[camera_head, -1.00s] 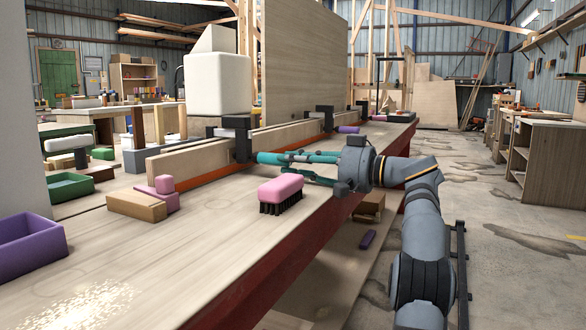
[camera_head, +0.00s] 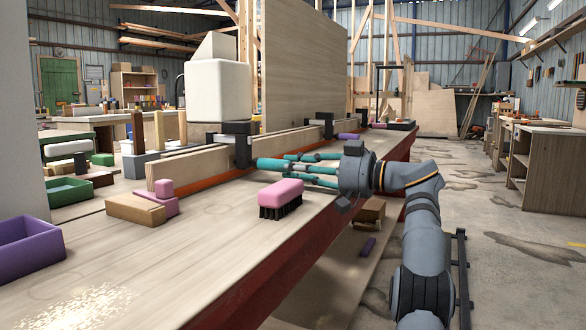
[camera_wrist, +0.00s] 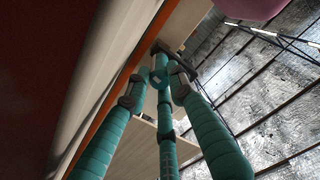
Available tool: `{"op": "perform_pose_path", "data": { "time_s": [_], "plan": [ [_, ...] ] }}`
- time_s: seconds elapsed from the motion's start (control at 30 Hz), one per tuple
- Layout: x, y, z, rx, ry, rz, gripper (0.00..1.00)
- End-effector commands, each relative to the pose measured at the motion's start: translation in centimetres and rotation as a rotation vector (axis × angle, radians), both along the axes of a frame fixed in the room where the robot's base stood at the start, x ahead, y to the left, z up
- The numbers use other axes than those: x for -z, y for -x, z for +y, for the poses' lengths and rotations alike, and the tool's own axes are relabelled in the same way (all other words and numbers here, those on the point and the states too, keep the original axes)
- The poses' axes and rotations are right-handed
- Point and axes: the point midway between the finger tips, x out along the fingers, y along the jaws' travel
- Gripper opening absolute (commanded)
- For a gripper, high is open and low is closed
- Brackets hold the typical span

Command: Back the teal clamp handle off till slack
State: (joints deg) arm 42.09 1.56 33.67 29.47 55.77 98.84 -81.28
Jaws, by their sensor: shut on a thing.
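The teal clamp handle (camera_head: 268,164) sticks out from the black clamp (camera_head: 242,150) on the near side of the long wooden board (camera_head: 205,162). My gripper (camera_head: 298,167) has teal-wrapped fingers and is shut on the handle.
A pink brush (camera_head: 281,193) stands on the bench just in front of my gripper. Pink and tan blocks (camera_head: 136,209) and a purple bin (camera_head: 28,243) lie to the left. More clamps (camera_head: 325,122) stand farther along the board. The bench front (camera_head: 100,270) is mostly clear.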

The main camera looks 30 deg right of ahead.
Motion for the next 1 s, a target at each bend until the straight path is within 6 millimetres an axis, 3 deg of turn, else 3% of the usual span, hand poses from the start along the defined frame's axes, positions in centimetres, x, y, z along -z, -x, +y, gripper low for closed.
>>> {"op": "perform_pose_path", "data": {
  "time_s": [0.1, 0.13, 0.4, 0.77, 1.0],
  "plan": [
    [0.0, 0.0, 0.0, -0.002, -0.001, 0.0, 0.0],
    [0.0, 0.0, 0.0, -0.002, -0.002, 0.001, 0.24],
    [0.0, 0.0, 0.0, -0.001, -0.002, 0.001, 0.4],
    [0.0, 0.3, -0.2, 0.001, -0.001, 0.001, 0.41],
    [0.0, 3.3, -2.7, 0.005, -0.002, 0.002, 0.41]
  ]
}}
